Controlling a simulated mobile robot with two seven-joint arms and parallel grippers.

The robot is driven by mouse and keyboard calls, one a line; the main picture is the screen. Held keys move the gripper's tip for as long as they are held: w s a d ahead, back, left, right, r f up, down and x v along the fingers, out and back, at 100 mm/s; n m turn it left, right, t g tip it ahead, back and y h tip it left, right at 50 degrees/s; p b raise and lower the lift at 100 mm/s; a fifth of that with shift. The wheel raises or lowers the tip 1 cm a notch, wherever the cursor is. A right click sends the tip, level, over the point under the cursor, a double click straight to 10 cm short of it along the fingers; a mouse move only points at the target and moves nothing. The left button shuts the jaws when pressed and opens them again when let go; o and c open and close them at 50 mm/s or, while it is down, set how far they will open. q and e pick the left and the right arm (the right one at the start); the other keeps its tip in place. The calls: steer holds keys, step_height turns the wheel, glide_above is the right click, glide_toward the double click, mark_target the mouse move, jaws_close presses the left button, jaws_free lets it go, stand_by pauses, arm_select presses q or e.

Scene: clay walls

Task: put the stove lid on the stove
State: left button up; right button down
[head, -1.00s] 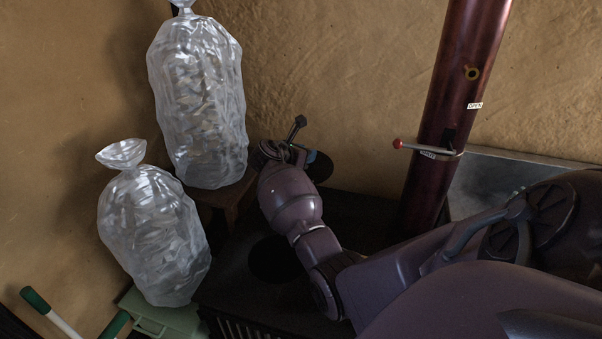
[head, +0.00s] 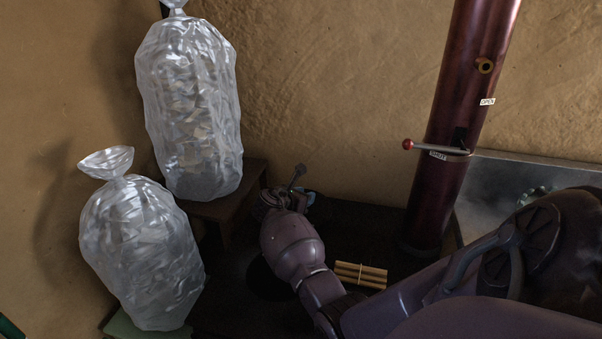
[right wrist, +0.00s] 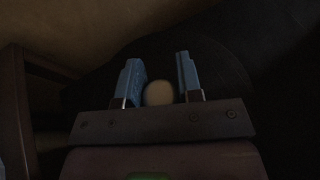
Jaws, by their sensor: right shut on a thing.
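The dark stove (head: 350,225) has a black top, with a darker round patch (head: 265,282) left of my right forearm; I cannot tell whether it is an opening. My right gripper (head: 307,198) is low over the back of the stove top, mostly hidden behind its own wrist. In the right wrist view, its blue fingers (right wrist: 159,80) are on either side of a pale round knob (right wrist: 158,93), shut on it. A dark ridged disc, the stove lid (right wrist: 228,72), lies behind the fingers. Whether it touches the stove is too dark to tell. My left gripper is out of view.
A dark red flue pipe (head: 455,125) with a red-tipped lever (head: 408,144) rises behind the stove. Several light sticks (head: 361,275) lie on the stove top right of my forearm. Two filled clear bags (head: 190,110) stand at left, one on a wooden stool (head: 230,205).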

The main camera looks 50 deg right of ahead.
steer(key=shift+f, duration=0.75)
steer(key=shift+w+f, duration=0.1)
steer(key=shift+r, duration=0.2)
steer(key=shift+f, duration=0.1)
steer(key=c, duration=1.2)
jaws_free()
steer(key=shift+f, duration=0.2)
steer(key=o, duration=0.4)
